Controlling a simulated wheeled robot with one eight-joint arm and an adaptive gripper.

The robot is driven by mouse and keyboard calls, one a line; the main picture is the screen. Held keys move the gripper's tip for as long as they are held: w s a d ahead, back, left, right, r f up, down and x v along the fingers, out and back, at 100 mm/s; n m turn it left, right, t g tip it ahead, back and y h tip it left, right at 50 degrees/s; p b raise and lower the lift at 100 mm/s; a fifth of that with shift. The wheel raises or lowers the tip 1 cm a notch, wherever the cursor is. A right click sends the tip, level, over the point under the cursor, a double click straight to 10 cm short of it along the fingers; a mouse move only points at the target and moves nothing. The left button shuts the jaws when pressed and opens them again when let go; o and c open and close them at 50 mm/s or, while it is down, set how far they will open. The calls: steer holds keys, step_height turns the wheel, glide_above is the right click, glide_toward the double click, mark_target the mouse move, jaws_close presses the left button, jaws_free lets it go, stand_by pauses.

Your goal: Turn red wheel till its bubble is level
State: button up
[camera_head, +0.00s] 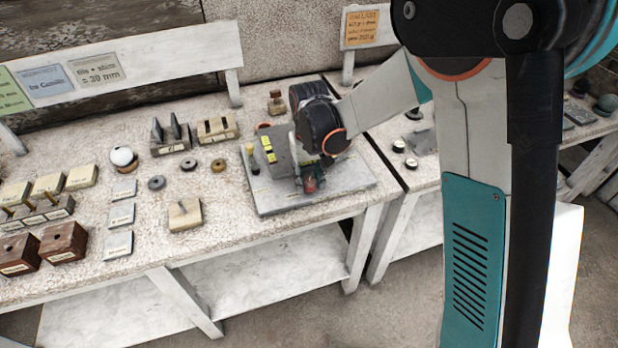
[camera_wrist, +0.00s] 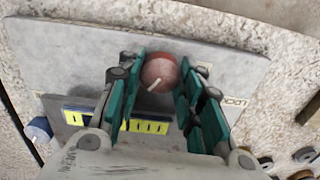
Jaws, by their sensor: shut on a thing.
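The red wheel (camera_wrist: 160,74) sits between the green finger pads of my gripper (camera_wrist: 163,80) in the wrist view. It carries a pale line mark that slants. My gripper is shut on it, with a pad on either side. In the head view my gripper (camera_head: 308,182) reaches down to the front part of the grey plate (camera_head: 345,188), and the red wheel is mostly hidden. Yellow level vials (camera_head: 268,146) lie on a grey block on the plate. A yellow vial strip (camera_wrist: 145,126) with dark marks also shows in the wrist view. The bubbles are too small to read.
Wooden blocks (camera_head: 186,214), dark rings (camera_head: 157,182), pale square plates (camera_head: 121,214) and a white ball (camera_head: 121,157) stand on the table left of the grey plate. A second table with small items is at the right, past a narrow gap.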

steer(key=m, duration=0.4)
steer(key=shift+m, duration=0.4)
stand_by(0.4)
steer(key=o, duration=1.1)
steer(key=shift+c, duration=0.2)
